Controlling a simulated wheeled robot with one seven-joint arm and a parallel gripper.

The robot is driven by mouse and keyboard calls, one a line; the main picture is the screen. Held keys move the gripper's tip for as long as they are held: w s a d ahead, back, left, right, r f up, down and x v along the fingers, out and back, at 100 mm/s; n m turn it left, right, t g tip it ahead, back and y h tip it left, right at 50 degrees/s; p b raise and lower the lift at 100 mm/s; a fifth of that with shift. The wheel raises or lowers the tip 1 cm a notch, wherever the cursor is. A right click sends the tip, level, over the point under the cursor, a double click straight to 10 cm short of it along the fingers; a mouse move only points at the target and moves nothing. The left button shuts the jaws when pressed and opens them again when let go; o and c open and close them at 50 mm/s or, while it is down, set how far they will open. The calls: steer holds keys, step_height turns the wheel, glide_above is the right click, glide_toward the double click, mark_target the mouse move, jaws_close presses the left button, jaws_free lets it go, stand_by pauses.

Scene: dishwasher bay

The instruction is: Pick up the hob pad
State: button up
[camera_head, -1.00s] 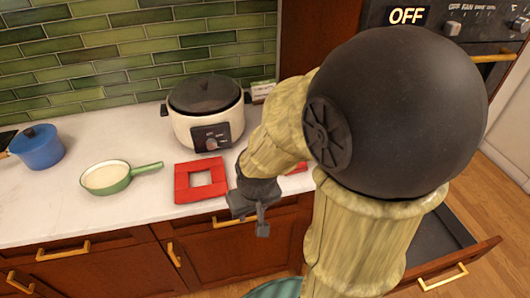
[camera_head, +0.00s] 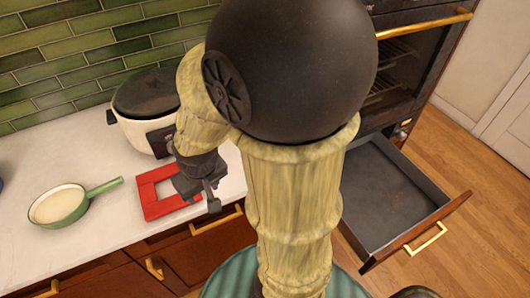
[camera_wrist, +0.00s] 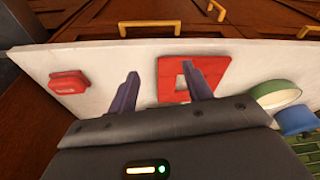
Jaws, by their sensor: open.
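A flat red square frame with a hole in the middle, which looks like the hob pad (camera_head: 151,200), lies on the white counter near its front edge. It also shows in the wrist view (camera_wrist: 168,82). My gripper (camera_head: 211,193) is over the counter's front edge, at the right side of the frame. In the wrist view my gripper (camera_wrist: 160,70) has its two fingers spread with nothing between them. The right finger overlaps the frame in the picture; I cannot see contact. My gripper and arm hide part of the frame in the head view.
A cooker (camera_head: 147,110) stands behind the frame. A green pan (camera_head: 62,206) stands to its left. An open drawer (camera_head: 395,195) juts out at right.

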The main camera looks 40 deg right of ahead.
steer(key=o, duration=0.4)
steer(key=shift+w+d+r, duration=0.15)
steer(key=shift+w+d, duration=0.05)
steer(key=shift+c, duration=0.2)
steer(key=o, duration=0.7)
steer(key=shift+w+d+r+p, duration=0.3)
steer(key=shift+w+d+p, duration=0.1)
steer(key=shift+w+d, duration=0.1)
steer(key=shift+w+d+r+p, duration=0.3)
steer(key=shift+w+d+p, duration=0.1)
steer(key=shift+w+d, duration=0.1)
steer(key=shift+c, duration=0.2)
steer(key=w+d+r+g+p, duration=0.1)
steer(key=w+d+p, duration=0.1)
steer(key=d, duration=0.6)
steer(key=w+d+r+m+p, duration=0.1)
steer(key=w+d+r+p, duration=0.1)
steer(key=d, duration=0.5)
steer(key=w+d+r+g+p, duration=0.1)
steer(key=d+r+p, duration=0.1)
steer(key=d, duration=0.6)
steer(key=shift+w+d+m+g+p, duration=0.3)
steer(key=shift+w+m+p, duration=0.1)
steer(key=shift+p, duration=0.2)
steer(key=shift+f, duration=0.1)
step_height(320, 180, down, 12)
steer(key=shift+f+p, duration=0.1)
steer(key=shift+p, duration=1)
steer(key=shift+s, duration=0.1)
